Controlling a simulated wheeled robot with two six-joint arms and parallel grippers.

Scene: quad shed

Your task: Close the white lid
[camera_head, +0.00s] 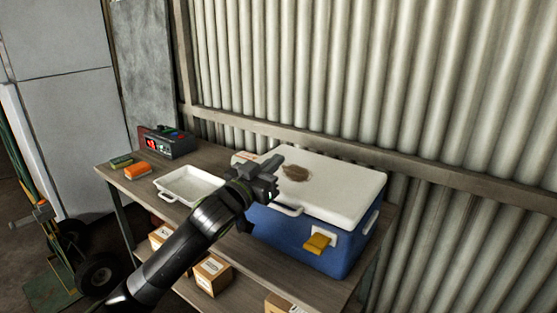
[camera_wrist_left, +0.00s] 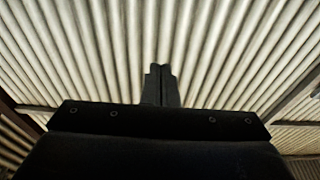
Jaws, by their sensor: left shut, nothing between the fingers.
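The white lid (camera_head: 335,185) lies over the top of a blue cooler box (camera_head: 285,232) on the bench and looks level, with no clear gap to the body. It has a brown stain on top and a white handle at its front edge. A yellow latch (camera_head: 318,243) sits on the cooler's front. My left gripper (camera_head: 272,168) is shut and empty, in front of the lid's left part and hiding some of it. I cannot tell if it touches the lid. In the left wrist view its closed fingers (camera_wrist_left: 161,72) point at the corrugated wall. My right gripper is not in view.
A white tray (camera_head: 180,194), an orange block (camera_head: 137,170), a green item (camera_head: 121,162) and a dark device with a red display (camera_head: 165,142) stand on the bench left of the cooler. Cardboard boxes (camera_head: 212,274) sit on the shelf below. A corrugated wall (camera_head: 400,80) rises behind.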

